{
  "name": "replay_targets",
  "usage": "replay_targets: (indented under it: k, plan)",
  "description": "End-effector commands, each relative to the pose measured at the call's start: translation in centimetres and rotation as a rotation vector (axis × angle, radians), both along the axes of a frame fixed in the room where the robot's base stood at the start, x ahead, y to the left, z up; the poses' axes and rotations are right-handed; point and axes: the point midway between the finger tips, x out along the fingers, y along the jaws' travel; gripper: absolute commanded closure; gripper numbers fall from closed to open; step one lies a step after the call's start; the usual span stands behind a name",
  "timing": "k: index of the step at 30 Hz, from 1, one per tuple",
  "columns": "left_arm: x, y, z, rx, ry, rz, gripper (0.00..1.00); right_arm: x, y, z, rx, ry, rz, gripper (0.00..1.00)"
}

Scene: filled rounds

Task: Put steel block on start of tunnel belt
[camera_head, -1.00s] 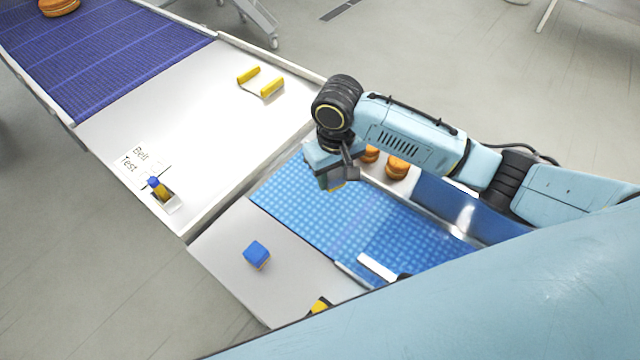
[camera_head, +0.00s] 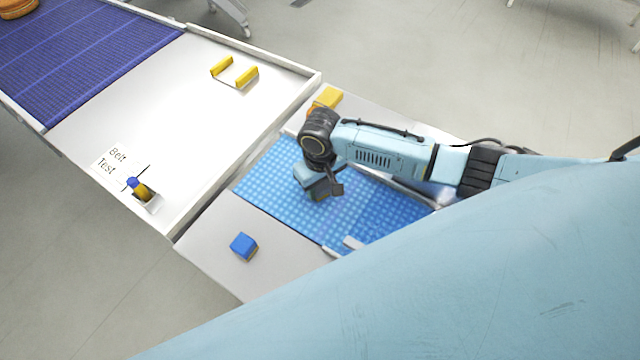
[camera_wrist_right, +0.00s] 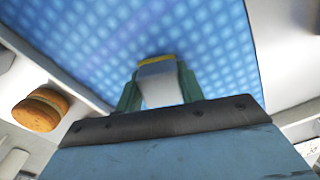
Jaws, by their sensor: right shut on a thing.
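My right gripper (camera_head: 322,190) hangs over the light blue dotted belt (camera_head: 268,185), pointing down. In the right wrist view its green fingers (camera_wrist_right: 158,88) are shut on a pale grey block with a yellow edge, which I take as the steel block (camera_wrist_right: 160,82). The belt surface lies beyond the block; I cannot tell how high above it the block is. The wrist hides the block in the head view. No tunnel shows clearly. My left gripper is not in view.
A blue block (camera_head: 243,246) sits on the grey plate beside the belt. A yellow block (camera_head: 327,97) is behind my wrist. A bun (camera_wrist_right: 40,110) lies beside the belt.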

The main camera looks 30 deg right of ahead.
Motion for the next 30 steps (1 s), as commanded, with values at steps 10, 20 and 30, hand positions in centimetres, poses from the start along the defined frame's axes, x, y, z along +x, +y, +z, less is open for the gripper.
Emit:
replay_targets:
  k: [10,20,30]
  plan:
    - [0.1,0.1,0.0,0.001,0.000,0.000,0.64,0.0,0.1,-0.2,0.001,0.000,0.000,0.48]
    - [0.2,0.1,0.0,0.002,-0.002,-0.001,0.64,0.0,0.0,-0.2,0.000,0.000,0.000,0.40]
    - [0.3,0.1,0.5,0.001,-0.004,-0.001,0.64,0.1,0.1,4.8,0.003,-0.004,0.001,0.40]
